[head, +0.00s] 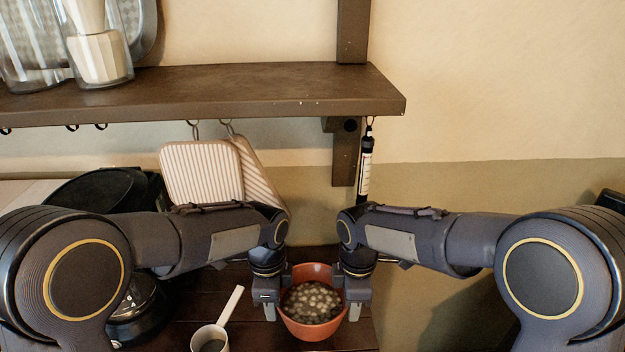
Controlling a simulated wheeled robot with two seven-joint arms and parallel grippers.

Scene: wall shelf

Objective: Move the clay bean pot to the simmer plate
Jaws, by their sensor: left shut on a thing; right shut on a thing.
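The clay bean pot (311,332) is an orange-red bowl with brown and pale beans in it, at the lower middle of the head view. My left gripper (271,311) is shut on its left side. My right gripper (354,311) is shut on its right side. The pot looks upright between them. I cannot tell whether its base touches the dark wooden surface. I cannot make out a simmer plate in this view; my arms cover parts of the counter.
A small white pan (222,326) with a handle is left of the pot on the dark wooden counter (260,335). A black appliance (135,312) stands further left. Striped pot holders (202,172) and a dark-handled tool (366,165) hang below the shelf (240,92), which holds glass jars (97,45).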

